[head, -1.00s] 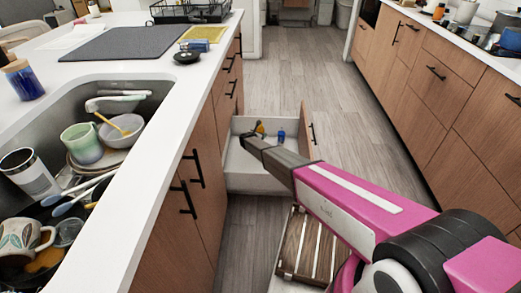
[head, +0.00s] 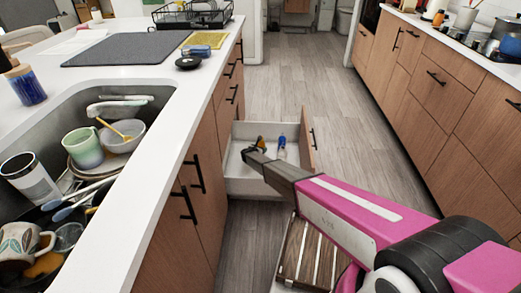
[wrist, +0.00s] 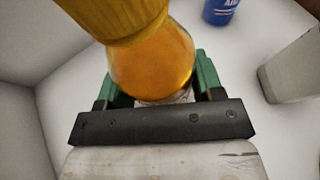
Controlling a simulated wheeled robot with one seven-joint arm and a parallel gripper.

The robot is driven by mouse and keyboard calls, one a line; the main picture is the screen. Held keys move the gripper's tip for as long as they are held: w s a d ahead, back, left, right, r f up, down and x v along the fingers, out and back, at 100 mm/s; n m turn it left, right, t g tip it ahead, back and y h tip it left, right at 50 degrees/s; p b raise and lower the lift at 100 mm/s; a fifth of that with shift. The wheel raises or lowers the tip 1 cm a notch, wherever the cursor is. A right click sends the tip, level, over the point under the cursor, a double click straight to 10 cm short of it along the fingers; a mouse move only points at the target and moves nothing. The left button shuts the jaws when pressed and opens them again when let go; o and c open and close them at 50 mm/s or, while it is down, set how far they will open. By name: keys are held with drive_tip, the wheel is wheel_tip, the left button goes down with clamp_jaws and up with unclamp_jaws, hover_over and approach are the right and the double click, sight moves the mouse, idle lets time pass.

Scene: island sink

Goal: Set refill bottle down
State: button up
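The refill bottle (wrist: 152,65) is amber with a yellow upper part. It fills the middle of the wrist view, between the green fingers of my gripper (wrist: 165,88), which lie against both its sides. In the head view the small yellow-orange bottle (head: 260,143) shows at the tip of my gripper (head: 252,153), inside the open white drawer (head: 240,184). My gripper hides its lower part, so I cannot tell whether its base touches the drawer floor.
A blue bottle (head: 282,140) stands in the drawer to the right; it also shows in the wrist view (wrist: 220,10). A pale block-like item (wrist: 291,70) is at the wrist view's right. The sink (head: 50,128) holds dishes. A slatted wooden piece (head: 305,255) lies below my arm.

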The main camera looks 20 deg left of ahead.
drive_tip(key=o, duration=0.4)
drive_tip(key=shift+c, duration=0.2)
drive_tip(key=shift+r, duration=0.1)
drive_tip(key=shift+s+r, duration=0.1)
drive_tip(key=shift+r, duration=0.05)
drive_tip(key=v, duration=1.2)
drive_tip(key=w+d+r+n+y, duration=0.3)
drive_tip(key=d+r+n+y, duration=0.3)
drive_tip(key=d+r+n, duration=0.6)
drive_tip(key=s+d+r+n+g+y, duration=0.2)
drive_tip(key=s+d+r+n+y, duration=0.15)
drive_tip(key=d+r+n, duration=0.65)
drive_tip(key=s+d+r+n+g+h, duration=0.3)
drive_tip(key=s+d+n, duration=0.5)
drive_tip(key=s+d, duration=0.7)
drive_tip(key=s+d+r+n+g+h, duration=0.3)
drive_tip(key=s+d+r+n+g, duration=0.2)
drive_tip(key=s+d, duration=1)
drive_tip(key=d+n+g, duration=0.3)
drive_tip(key=d, duration=0.3)
drive_tip(key=shift+d+r+n, duration=0.15)
drive_tip(key=shift+r+n, duration=0.05)
drive_tip(key=shift+n, duration=0.1)
